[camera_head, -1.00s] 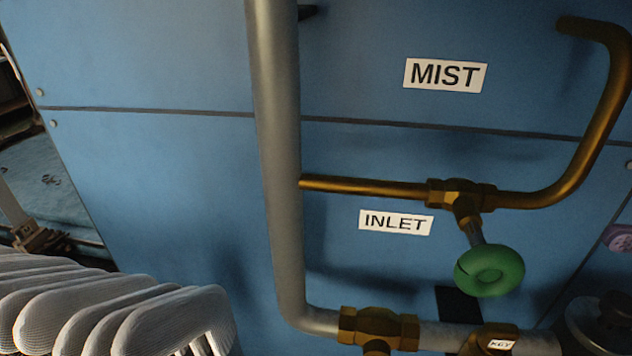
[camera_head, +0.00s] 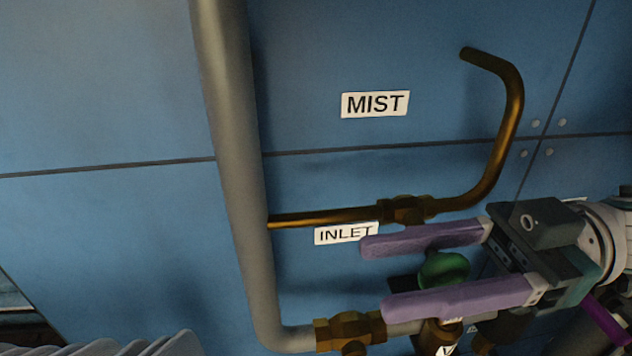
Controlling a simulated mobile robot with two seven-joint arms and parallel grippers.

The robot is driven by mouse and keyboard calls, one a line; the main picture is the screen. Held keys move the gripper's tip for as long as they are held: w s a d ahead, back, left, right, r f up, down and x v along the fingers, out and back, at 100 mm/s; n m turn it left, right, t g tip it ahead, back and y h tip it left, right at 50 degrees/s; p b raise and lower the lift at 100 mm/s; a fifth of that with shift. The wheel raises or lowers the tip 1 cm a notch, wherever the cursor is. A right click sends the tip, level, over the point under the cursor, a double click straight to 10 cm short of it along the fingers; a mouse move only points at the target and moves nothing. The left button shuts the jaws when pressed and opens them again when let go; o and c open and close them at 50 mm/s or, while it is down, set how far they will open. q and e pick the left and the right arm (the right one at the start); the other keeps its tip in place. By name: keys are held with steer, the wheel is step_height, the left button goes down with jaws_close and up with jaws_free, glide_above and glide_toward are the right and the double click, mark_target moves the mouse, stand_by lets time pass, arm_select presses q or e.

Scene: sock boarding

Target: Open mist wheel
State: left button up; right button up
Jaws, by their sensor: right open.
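The green mist wheel (camera_head: 443,270) sits below the brass valve (camera_head: 405,209) on the thin brass pipe, under the white MIST label (camera_head: 375,104). My right gripper (camera_head: 375,276) comes in from the right with its two purple fingers apart, one above and one below the wheel in the picture. The fingers partly cover the wheel and its stem. I cannot tell whether either finger touches the wheel. My left gripper is not in view.
A thick grey pipe (camera_head: 232,150) runs down the blue panel (camera_head: 110,90) and bends right into a lower brass valve (camera_head: 350,330). The INLET label (camera_head: 346,233) is beside the upper finger. White ribbed shapes (camera_head: 150,346) stand at the bottom left.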

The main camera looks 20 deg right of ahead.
steer(key=shift+c, duration=0.2)
jaws_close()
stand_by(0.4)
steer(key=h+p, duration=0.2)
steer(key=p, duration=0.3)
steer(key=shift+a+g+h, duration=0.1)
steer(key=shift+g+h, duration=0.2)
steer(key=shift+f, duration=0.2)
steer(key=shift+f+h, duration=0.2)
steer(key=shift+h, duration=0.1)
